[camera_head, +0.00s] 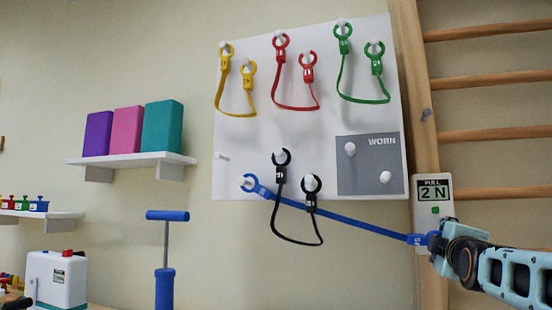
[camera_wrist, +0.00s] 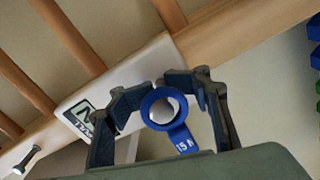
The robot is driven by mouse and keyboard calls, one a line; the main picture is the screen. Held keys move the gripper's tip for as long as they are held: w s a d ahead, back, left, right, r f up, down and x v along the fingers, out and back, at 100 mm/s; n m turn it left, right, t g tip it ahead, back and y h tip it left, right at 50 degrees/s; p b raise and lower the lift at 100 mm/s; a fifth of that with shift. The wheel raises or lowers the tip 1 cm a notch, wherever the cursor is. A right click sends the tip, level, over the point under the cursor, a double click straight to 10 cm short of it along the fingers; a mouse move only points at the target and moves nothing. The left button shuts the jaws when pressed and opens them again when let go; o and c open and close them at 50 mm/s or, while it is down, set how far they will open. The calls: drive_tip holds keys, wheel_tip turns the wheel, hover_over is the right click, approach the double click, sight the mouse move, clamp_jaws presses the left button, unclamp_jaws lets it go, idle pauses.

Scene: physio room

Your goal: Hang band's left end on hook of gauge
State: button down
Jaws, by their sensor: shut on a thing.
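The blue band (camera_head: 340,218) stretches nearly straight across the picture. Its end at the picture's left is a ring around a peg (camera_head: 248,183) low on the white board. Its other end, a blue ring marked 15 N (camera_wrist: 180,139), is in my gripper (camera_head: 437,243), which is shut on it. The ring is between the two fingers (camera_wrist: 162,88) in the wrist view. The gauge (camera_head: 419,211) is on the wooden upright and reads PULL 2 N; it also shows in the wrist view (camera_wrist: 130,82). A pale round knob shows through the ring; whether the ring hooks over it is unclear.
Yellow (camera_head: 236,114), red (camera_head: 295,107), green (camera_head: 362,101) and black (camera_head: 297,242) bands hang on the white board (camera_head: 310,150); the black one crosses the blue. Wooden wall bars (camera_head: 490,80) are at the right. A grey WORN panel (camera_head: 365,178) has two free pegs.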

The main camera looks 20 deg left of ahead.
drive_tip(key=shift+w+a+f+p, duration=0.1)
drive_tip(key=shift+a+f+p, duration=0.45)
drive_tip(key=shift+p, duration=0.65)
drive_tip(key=shift+a, duration=0.1)
drive_tip(key=c, duration=1.7)
unclamp_jaws()
drive_tip(key=shift+c, duration=0.2)
drive_tip(key=shift+o, duration=1.1)
drive_tip(key=shift+w+f, duration=0.15)
drive_tip(key=shift+w, duration=0.05)
drive_tip(key=o, duration=0.5)
drive_tip(key=shift+w+a, duration=0.1)
drive_tip(key=shift+a, duration=0.1)
drive_tip(key=o, duration=0.3)
drive_tip(key=shift+d+r, duration=0.25)
drive_tip(key=shift+d, duration=0.05)
drive_tip(key=shift+o, duration=0.2)
